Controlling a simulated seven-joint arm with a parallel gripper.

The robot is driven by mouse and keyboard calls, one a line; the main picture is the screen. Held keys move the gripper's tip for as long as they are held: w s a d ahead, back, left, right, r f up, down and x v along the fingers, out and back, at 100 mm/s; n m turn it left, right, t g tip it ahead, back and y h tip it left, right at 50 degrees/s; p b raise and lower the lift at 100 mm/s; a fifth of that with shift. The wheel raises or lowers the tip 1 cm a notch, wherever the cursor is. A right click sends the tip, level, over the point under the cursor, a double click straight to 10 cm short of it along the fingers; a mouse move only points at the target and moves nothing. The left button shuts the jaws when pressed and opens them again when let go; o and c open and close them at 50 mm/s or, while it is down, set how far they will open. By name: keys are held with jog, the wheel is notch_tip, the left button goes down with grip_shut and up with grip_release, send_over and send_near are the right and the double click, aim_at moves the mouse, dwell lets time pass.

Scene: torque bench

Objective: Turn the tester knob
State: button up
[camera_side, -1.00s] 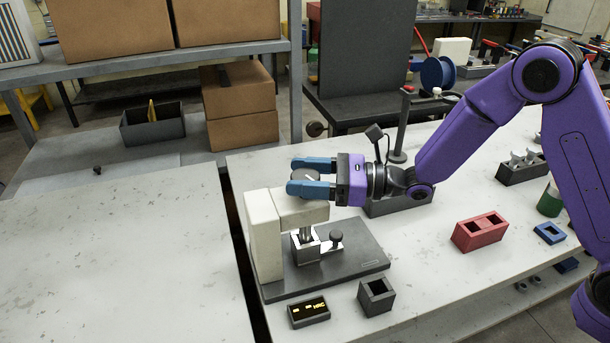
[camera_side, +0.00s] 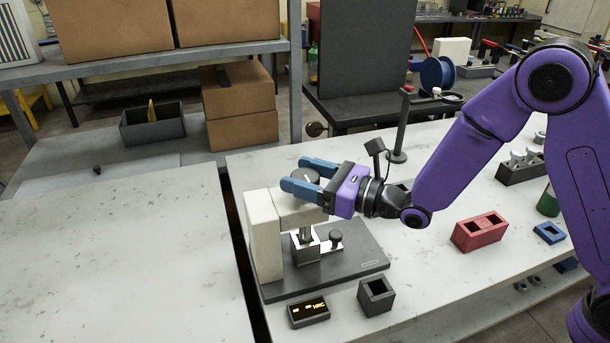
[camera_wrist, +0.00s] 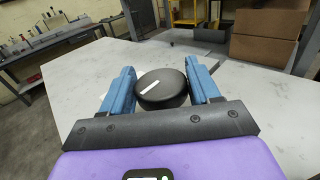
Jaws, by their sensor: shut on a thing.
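The tester (camera_side: 264,235) is a cream C-shaped frame on a dark base plate (camera_side: 350,258). Its knob (camera_side: 305,174) is a round dark cap on top of the upper arm; in the wrist view the knob (camera_wrist: 161,88) is a black disc with a white line pointing to the lower left. My gripper (camera_side: 301,174) has blue fingers on opposite sides of the knob, shut on it. In the wrist view the fingers (camera_wrist: 161,86) flank the knob left and right. A metal spindle and small silver block sit under the tester's arm.
A small dark HRC display box (camera_side: 309,313) and a dark square block (camera_side: 376,297) stand in front of the base. A red two-hole block (camera_side: 480,232) and a blue one (camera_side: 549,233) lie to the right. A stand (camera_side: 399,130) rises behind my wrist. The left bench top (camera_side: 115,250) is mostly clear.

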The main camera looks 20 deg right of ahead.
aim_at(318, 180)
jog(key=o, duration=0.9)
jog(key=shift+o, duration=0.2)
jog(key=shift+v, duration=3.8)
